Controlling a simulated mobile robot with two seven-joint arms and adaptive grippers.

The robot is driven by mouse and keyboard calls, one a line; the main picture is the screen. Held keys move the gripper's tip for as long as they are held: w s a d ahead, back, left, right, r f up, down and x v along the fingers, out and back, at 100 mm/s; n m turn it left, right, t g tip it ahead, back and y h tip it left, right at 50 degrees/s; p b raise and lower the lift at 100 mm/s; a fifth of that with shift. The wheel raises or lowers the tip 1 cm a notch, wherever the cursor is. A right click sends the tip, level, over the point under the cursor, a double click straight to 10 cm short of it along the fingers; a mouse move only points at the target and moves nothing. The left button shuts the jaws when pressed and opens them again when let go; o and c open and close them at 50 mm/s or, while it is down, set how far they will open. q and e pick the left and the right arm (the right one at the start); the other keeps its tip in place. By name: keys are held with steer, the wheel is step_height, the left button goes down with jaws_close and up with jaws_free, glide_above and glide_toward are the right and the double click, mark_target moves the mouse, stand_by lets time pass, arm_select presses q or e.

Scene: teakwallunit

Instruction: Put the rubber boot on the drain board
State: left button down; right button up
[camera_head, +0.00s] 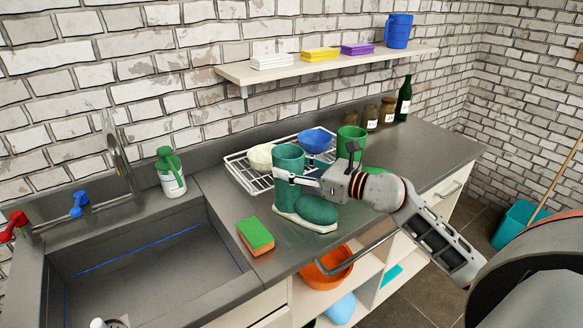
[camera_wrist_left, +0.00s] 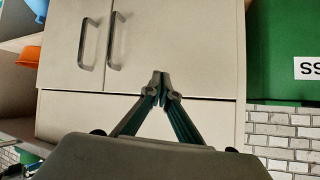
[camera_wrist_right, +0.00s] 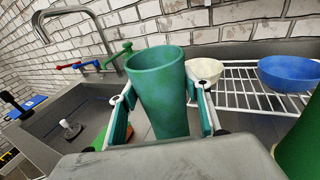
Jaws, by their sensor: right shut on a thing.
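A green rubber boot (camera_head: 316,209) with a pale sole is upright at the counter's front edge, just in front of the white wire drain board (camera_head: 237,169). I cannot tell whether its sole touches the counter. My right gripper (camera_head: 300,178) is shut on the boot's shaft; in the right wrist view the shaft (camera_wrist_right: 160,90) stands between the two fingers. A second green boot (camera_head: 352,133) stands behind my right gripper, partly hidden by it. My left gripper (camera_wrist_left: 160,76) is outside the head view; its fingertips meet, empty, before cabinet fronts.
A white bowl (camera_head: 260,157) and a blue bowl (camera_head: 317,140) sit on the rack. A green-orange sponge (camera_head: 256,236) lies between the sink (camera_head: 150,262) and boot. Jars (camera_head: 388,111) and a bottle (camera_head: 404,99) stand at the back right. The right counter is clear.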

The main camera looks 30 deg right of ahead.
steer(key=o, duration=1.8)
steer(key=shift+f, duration=0.1)
steer(key=shift+s+d, duration=0.1)
steer(key=shift+s, duration=0.05)
steer(key=b+v, duration=0.2)
steer(key=v, duration=0.8)
steer(key=shift+s+d, duration=0.15)
steer(key=shift+s, duration=0.2)
steer(key=shift+s+d+r, duration=0.15)
steer(key=shift+s+r, duration=0.1)
steer(key=shift+s, duration=0.2)
